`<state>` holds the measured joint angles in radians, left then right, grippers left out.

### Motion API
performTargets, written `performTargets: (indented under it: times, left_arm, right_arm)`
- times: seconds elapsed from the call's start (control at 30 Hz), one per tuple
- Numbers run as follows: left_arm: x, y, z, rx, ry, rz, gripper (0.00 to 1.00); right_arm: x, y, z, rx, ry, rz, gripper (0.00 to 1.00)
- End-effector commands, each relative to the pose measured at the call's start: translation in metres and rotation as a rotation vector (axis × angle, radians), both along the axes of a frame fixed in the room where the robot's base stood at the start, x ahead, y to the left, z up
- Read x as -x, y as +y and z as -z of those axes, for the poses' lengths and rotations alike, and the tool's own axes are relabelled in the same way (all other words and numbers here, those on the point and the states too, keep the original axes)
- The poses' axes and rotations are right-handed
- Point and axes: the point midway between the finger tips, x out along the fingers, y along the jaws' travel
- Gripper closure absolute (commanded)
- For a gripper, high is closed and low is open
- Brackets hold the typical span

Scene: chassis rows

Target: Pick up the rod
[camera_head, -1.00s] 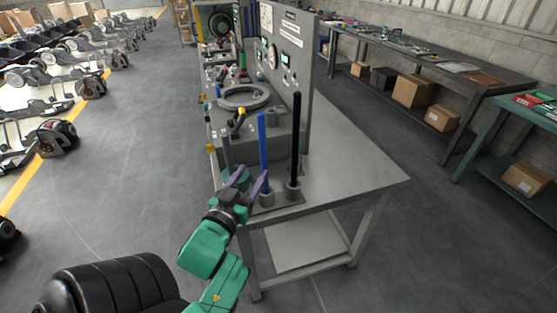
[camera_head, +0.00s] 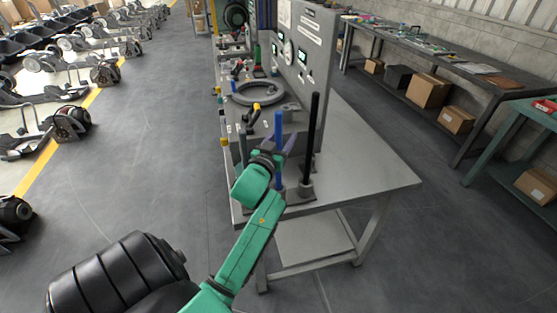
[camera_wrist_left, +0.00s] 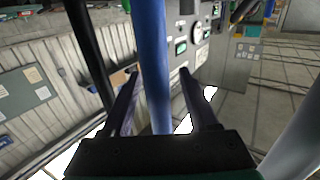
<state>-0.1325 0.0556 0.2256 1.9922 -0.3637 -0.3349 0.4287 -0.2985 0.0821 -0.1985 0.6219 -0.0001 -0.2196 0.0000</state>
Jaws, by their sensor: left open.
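Three upright rods stand in holders at the near end of the metal table: a grey rod (camera_head: 243,150), a blue rod (camera_head: 278,123) and a black rod (camera_head: 312,130). My left gripper (camera_head: 282,146) is at the blue rod, partway up it, and hides part of it. In the left wrist view the blue rod (camera_wrist_left: 153,45) passes between the two open fingers of my left gripper (camera_wrist_left: 158,78), with a gap on each side. The black rod (camera_wrist_left: 88,45) is outside the fingers to the left. My right gripper is not in view.
The metal table (camera_head: 375,182) is bare to the right of the rods. A ring-shaped fixture (camera_head: 257,93) and an upright gauge panel (camera_head: 300,60) stand behind the rods. The floor left of the table is clear.

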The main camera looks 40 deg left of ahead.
Motion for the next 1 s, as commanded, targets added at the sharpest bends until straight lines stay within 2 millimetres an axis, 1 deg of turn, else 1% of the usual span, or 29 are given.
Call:
performTargets:
  times: [0.07,0.1,0.17,0.2,0.23,1.0]
  left_arm:
    - [0.0003,-0.0002,0.0005,0.0,0.0,0.0,0.4]
    - [0.0003,-0.0002,0.0005,0.0,0.0,0.0,0.55]
    - [0.0004,-0.0003,0.0005,0.0,0.0,0.0,0.78]
    - [0.0005,-0.0003,0.0005,0.0,0.0,0.0,0.94]
    - [0.0005,-0.0004,0.0005,0.0,0.0,0.0,1.0]
    - [0.0007,-0.0005,0.0006,0.0,0.0,0.0,1.0]
  right_arm:
    - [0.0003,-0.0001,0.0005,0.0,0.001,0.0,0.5]
    - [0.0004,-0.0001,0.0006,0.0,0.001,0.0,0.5]
    - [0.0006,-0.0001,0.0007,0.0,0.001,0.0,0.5]
    - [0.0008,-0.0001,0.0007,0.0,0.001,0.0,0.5]
    - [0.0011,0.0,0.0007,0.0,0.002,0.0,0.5]
    - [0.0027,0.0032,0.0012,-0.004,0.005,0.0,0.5]
